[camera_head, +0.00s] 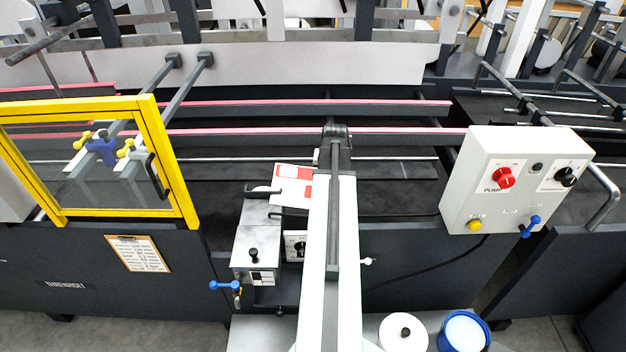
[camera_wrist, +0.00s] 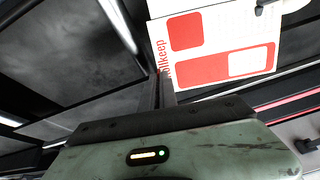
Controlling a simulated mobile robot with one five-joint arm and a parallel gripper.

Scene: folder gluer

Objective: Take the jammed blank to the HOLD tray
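The jammed blank (camera_head: 291,188) is a white card with red panels, lying beside the grey glue unit, just left of my arm. In the wrist view the blank (camera_wrist: 222,52) fills the upper right, with its broad printed face towards the camera and lettering ending in "keep" along its left edge. My gripper (camera_wrist: 161,88) has its dark fingers close together at the blank's lower left corner. I cannot tell whether they pinch the card or stop short of it. In the head view my arm hides the fingers. I cannot make out a HOLD tray in either view.
The grey glue unit (camera_head: 257,240) with knobs and rods stands left of my arm. A yellow-framed guard (camera_head: 152,150) is farther left. A white control box (camera_head: 515,180) is at right. A white pot (camera_head: 403,335) and a blue-rimmed pot (camera_head: 440,340) stand in front.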

